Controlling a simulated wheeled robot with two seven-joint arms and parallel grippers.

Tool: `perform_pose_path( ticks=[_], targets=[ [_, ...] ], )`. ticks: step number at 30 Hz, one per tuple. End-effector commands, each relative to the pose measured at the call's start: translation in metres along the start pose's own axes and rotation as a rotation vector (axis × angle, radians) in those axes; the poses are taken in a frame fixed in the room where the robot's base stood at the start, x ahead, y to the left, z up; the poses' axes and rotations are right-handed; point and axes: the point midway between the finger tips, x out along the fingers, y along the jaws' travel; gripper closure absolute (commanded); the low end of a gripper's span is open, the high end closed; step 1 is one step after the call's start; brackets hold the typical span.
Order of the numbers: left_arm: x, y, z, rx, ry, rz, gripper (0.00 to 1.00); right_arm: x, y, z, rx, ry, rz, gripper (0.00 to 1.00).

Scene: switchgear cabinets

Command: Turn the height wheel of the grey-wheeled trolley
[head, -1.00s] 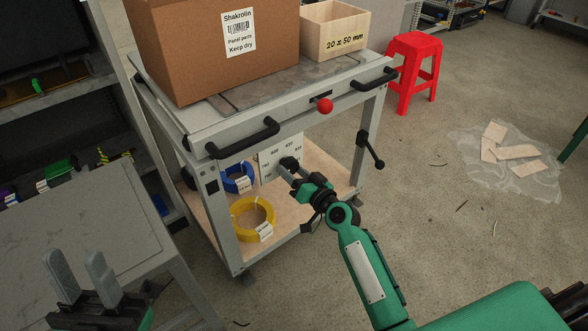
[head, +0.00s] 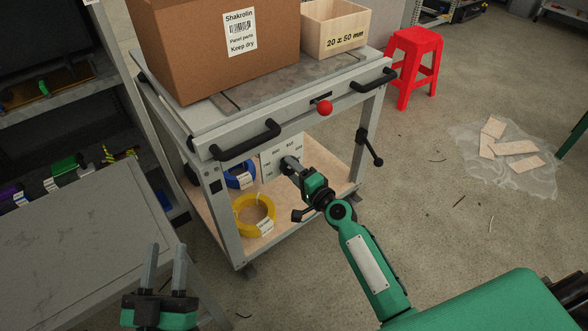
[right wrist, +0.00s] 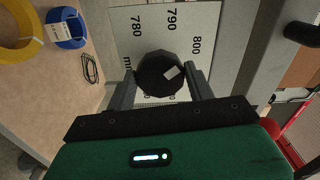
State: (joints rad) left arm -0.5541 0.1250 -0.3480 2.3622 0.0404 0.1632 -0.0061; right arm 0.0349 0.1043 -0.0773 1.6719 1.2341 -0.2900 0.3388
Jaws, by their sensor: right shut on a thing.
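The trolley (head: 222,215) has a grey metal frame with black handles and stands in front of me. Its height wheel is a dark, many-sided knob (right wrist: 160,75), in front of a white scale plate (right wrist: 189,44) marked 780, 790 and 800. My right gripper (head: 288,163) is shut on the wheel, with a finger on either side in the right wrist view. In the head view the gripper mostly hides the wheel. My left gripper (head: 164,267) is open and empty at the lower left, away from the trolley.
A cardboard box (head: 195,60) and a wooden box (head: 334,28) stand on the trolley top. A red knob (head: 324,107) and a black crank (head: 370,147) stick out nearby. Blue (head: 240,176) and yellow (head: 253,216) coils lie on the lower shelf. A grey table (head: 80,230) is at left.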

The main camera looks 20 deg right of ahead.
Motion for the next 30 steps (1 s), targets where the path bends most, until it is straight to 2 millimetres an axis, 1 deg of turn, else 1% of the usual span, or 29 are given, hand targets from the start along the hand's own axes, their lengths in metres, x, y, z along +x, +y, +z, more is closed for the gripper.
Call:
perform_pose_path(
  ticks=[6, 12, 18, 29, 30],
  targets=[
    [-0.007, 0.004, 0.018, -0.016, -0.106, 0.000, 0.64, 0.000, -0.001, -0.001, 0.130, 0.001, 0.001, 0.69],
    [-0.011, 0.006, 0.028, -0.024, -0.158, 0.000, 0.64, 0.000, -0.001, -0.001, 0.198, 0.001, 0.000, 0.69],
    [-0.013, 0.007, 0.032, -0.027, -0.181, 0.001, 0.64, 0.000, -0.001, -0.001, 0.225, 0.002, 0.000, 0.69],
    [-0.013, 0.007, 0.032, -0.026, -0.182, 0.002, 0.64, 0.000, -0.001, -0.001, 0.228, 0.002, 0.000, 0.69],
    [-0.013, 0.007, 0.032, -0.026, -0.182, 0.002, 0.64, 0.000, -0.001, -0.001, 0.227, 0.002, 0.000, 0.43]
  ],
)
